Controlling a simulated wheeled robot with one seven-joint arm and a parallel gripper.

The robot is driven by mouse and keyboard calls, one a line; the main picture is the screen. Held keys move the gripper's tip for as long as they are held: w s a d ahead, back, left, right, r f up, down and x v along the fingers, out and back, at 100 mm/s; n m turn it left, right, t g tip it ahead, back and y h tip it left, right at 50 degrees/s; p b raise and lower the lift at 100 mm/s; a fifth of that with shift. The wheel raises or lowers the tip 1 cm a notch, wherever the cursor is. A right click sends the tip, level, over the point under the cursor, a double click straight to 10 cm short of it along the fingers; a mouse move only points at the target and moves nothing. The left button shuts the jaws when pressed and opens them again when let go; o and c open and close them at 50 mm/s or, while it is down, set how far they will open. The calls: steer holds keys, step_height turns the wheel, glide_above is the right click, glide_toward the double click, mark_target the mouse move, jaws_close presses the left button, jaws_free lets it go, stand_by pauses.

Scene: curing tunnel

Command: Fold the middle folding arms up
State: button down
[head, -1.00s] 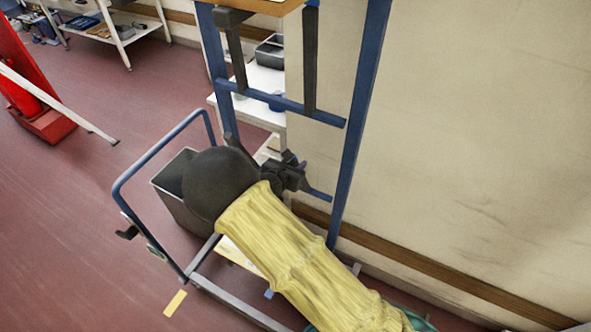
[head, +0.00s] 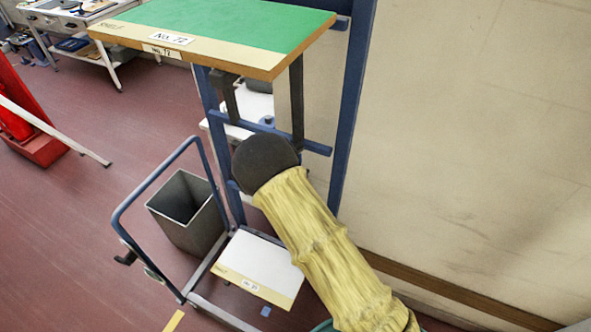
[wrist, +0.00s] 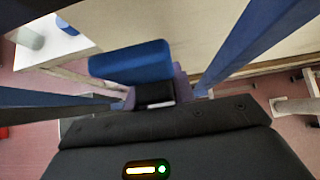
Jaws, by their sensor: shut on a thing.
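The blue-framed rack (head: 345,130) stands against the pale wall. In the wrist view, my gripper (wrist: 156,93) is shut on a blue bar (wrist: 130,63), whose short wide end stands out beyond the purple fingers. The bar appears to belong to the middle folding arms. In the head view, my dark round wrist and yellow-sleeved arm hide the fingers and most of the bar.
The upper shelf (head: 215,25) is green-topped, labelled "No. 72", and lies above my wrist. A low white board (head: 262,265) lies below. A grey bin (head: 190,225) and a blue tubular handle (head: 150,185) stand to the left.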

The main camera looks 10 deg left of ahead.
steer(key=shift+f, duration=0.15)
steer(key=c, duration=1.4)
jaws_free()
steer(key=shift+c, duration=0.2)
steer(key=shift+o, duration=1.4)
steer(key=shift+w+d+f, duration=0.1)
steer(key=shift+w, duration=0.1)
steer(key=b+v, duration=0.4)
steer(key=v, duration=1.3)
steer(key=shift+s+r, duration=0.2)
steer(key=shift+r, duration=0.05)
steer(key=shift+d, duration=0.15)
